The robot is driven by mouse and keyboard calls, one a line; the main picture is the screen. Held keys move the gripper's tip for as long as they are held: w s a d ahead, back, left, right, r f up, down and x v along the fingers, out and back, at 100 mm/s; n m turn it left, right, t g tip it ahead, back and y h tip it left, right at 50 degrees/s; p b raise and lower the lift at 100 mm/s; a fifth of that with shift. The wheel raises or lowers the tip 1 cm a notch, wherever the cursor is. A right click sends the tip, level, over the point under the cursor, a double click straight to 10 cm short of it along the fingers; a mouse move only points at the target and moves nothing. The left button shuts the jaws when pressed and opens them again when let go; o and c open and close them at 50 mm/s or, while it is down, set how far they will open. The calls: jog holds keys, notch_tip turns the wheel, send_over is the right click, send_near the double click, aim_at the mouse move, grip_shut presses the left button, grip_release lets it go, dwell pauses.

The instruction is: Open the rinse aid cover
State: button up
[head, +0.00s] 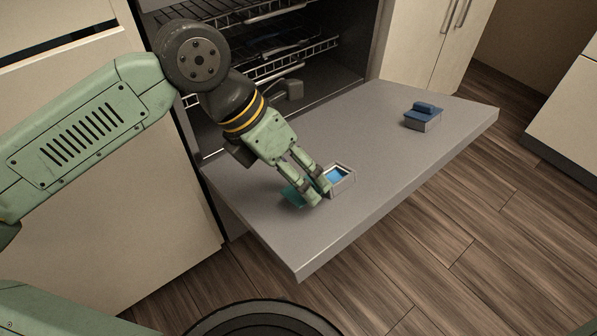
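The grey dishwasher door (420,165) lies open and flat. On it, a small box (344,176) has an open top with bright blue inside. A teal flap (292,194) lies to the left of this box, partly hidden behind my fingers. My gripper (318,196) points down at the door, between the teal flap and the open box. Whether it touches either, and whether its fingers are shut, I cannot tell. A second grey box with a dark blue lid (424,108) sits at the right of the door, its lid on. No label tells which cover is for rinse aid.
Wire racks (265,65) stand inside the dishwasher behind the door. Cream cabinets flank it, with handles (455,14) at upper right. The wooden floor (450,250) in front is clear. The door surface between the two boxes is bare.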

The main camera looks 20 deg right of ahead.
jog(key=v, duration=1.2)
dwell(0.3)
